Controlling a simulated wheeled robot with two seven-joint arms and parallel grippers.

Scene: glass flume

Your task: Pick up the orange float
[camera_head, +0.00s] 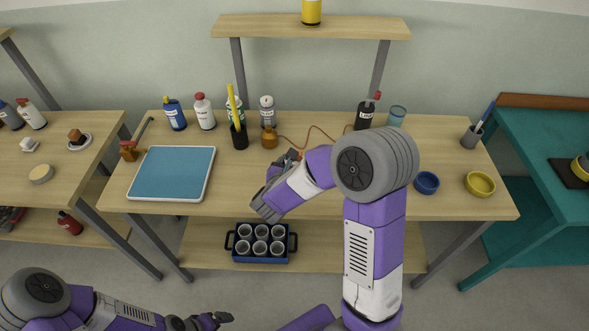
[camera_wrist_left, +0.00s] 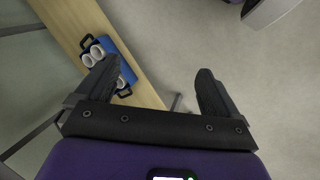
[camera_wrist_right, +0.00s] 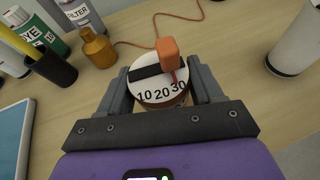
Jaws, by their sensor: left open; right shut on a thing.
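My right gripper (camera_wrist_right: 160,88) is shut on a round piece (camera_wrist_right: 158,88) with a white top marked 10, 20, 30 and a black bar. An orange block (camera_wrist_right: 168,53) stands on or just over that top, between the jaws; I cannot tell if it is fixed to it. In the head view my right gripper (camera_head: 288,159) is low over the middle of the table, and its own arm mostly hides the held piece. An orange-brown block with a grey rod (camera_head: 128,151) stands at the table's left end. My left gripper (camera_head: 214,321) is open and empty, below the table's front.
An amber bottle-shaped piece (camera_head: 269,139) and a thin orange cord (camera_head: 320,130) lie just behind the right gripper. Blue (camera_head: 426,183) and yellow (camera_head: 480,184) bowls stand right.

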